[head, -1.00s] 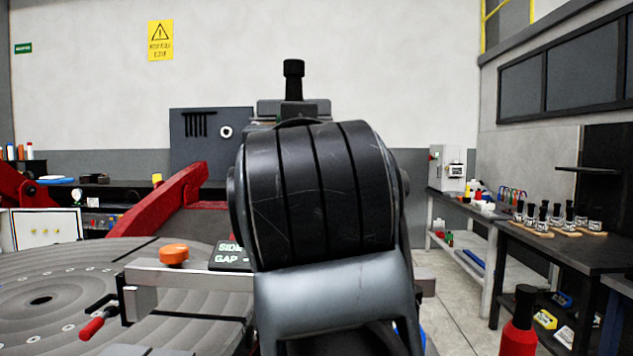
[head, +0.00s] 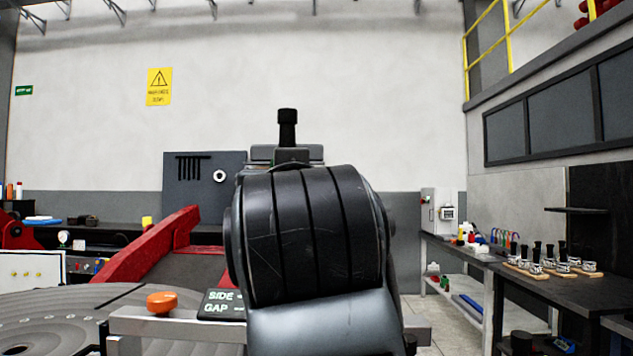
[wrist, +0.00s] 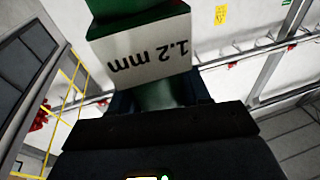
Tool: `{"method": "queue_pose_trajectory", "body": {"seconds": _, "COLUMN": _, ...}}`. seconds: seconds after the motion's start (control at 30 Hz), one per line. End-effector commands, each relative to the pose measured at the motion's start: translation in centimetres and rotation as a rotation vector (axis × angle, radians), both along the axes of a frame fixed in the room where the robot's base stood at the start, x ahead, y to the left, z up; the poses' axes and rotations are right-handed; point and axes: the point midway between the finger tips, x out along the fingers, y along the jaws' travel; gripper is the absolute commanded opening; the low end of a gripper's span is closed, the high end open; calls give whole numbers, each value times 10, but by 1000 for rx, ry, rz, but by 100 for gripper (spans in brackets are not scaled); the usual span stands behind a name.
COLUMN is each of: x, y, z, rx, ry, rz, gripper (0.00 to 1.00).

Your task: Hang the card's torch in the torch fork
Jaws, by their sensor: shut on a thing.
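In the wrist view, my gripper (wrist: 160,100) is shut on a torch with a green part and a white label reading "1.2 mm" (wrist: 145,55); the label appears upside down. A greyish-green neck shows between the jaws. In the head view, my own black arm link fills the middle and hides much behind it. Above it stands a black upright cylinder (head: 287,127) on a dark block; I cannot tell whether this is the held torch. A dark card (head: 222,303) reading "SIDE" and "GAP" is partly covered by my arm. I cannot make out the torch fork.
A round grey positioner table (head: 45,315) lies at the left, with a red arm (head: 150,250) behind. An orange knob (head: 161,302) sits on a grey bar. Several black-topped torches (head: 550,258) stand on a dark bench (head: 560,287) at the right. Floor shows between.

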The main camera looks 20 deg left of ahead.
Motion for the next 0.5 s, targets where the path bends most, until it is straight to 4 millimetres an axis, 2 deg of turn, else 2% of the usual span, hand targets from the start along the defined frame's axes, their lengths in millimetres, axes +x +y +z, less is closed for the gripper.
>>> {"method": "queue_pose_trajectory", "body": {"seconds": 0.5, "x": -1, "y": -1, "z": -22, "rx": 4, "ry": -7, "rz": 0, "gripper": 16}}
